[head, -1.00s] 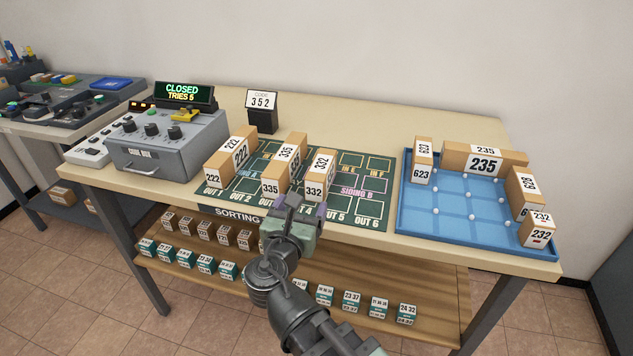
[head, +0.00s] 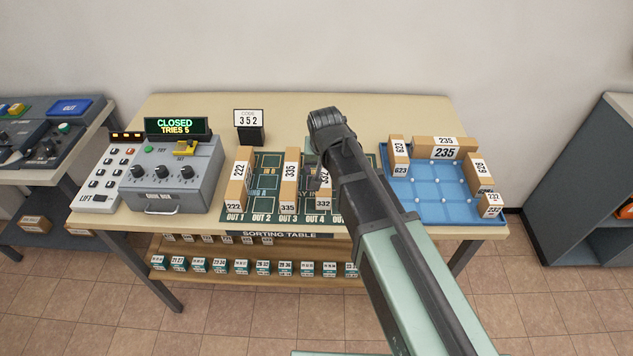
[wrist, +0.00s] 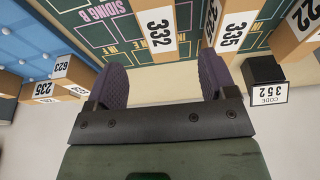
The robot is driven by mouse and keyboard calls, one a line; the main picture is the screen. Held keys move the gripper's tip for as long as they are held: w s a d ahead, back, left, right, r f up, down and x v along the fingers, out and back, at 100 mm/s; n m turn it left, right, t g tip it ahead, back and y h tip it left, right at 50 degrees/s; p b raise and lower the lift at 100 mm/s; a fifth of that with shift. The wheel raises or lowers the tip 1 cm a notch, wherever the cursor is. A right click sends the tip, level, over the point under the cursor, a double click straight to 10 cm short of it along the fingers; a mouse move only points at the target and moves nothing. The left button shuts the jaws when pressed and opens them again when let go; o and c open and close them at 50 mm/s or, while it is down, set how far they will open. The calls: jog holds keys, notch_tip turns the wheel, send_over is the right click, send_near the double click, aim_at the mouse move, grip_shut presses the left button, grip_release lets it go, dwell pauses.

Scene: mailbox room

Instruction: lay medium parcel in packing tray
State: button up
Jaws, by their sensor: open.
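Three tan parcels stand on the green sorting mat (head: 262,208): parcel 222 (head: 238,180), parcel 335 (head: 290,180) and parcel 332 (head: 323,202). None is labelled medium. The blue packing tray (head: 440,208) is to their right. My gripper (head: 315,180) is over the mat around parcel 332's column, partly hidden by my arm. In the wrist view my gripper (wrist: 163,78) is open with nothing between its purple fingers. Parcel 332 (wrist: 158,28) lies ahead of the gap there, apart from the fingers.
The tray holds parcel 623 (head: 399,155), parcel 235 (head: 444,148), a parcel on its right side (head: 480,172) and small parcel 232 (head: 491,206); its middle is bare. A code stand (head: 249,127) reading 352 and the grey code box (head: 172,178) stand leftward.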

aim_at(324, 178)
jog(key=b+x, duration=1)
jog(key=x, duration=0.1)
jog(key=shift+f, duration=0.1)
jog(key=shift+r, duration=0.25)
jog(key=c, duration=1.2)
jog(key=shift+c, duration=0.2)
notch_tip(324, 178, up, 20)
jog(key=p, duration=2)
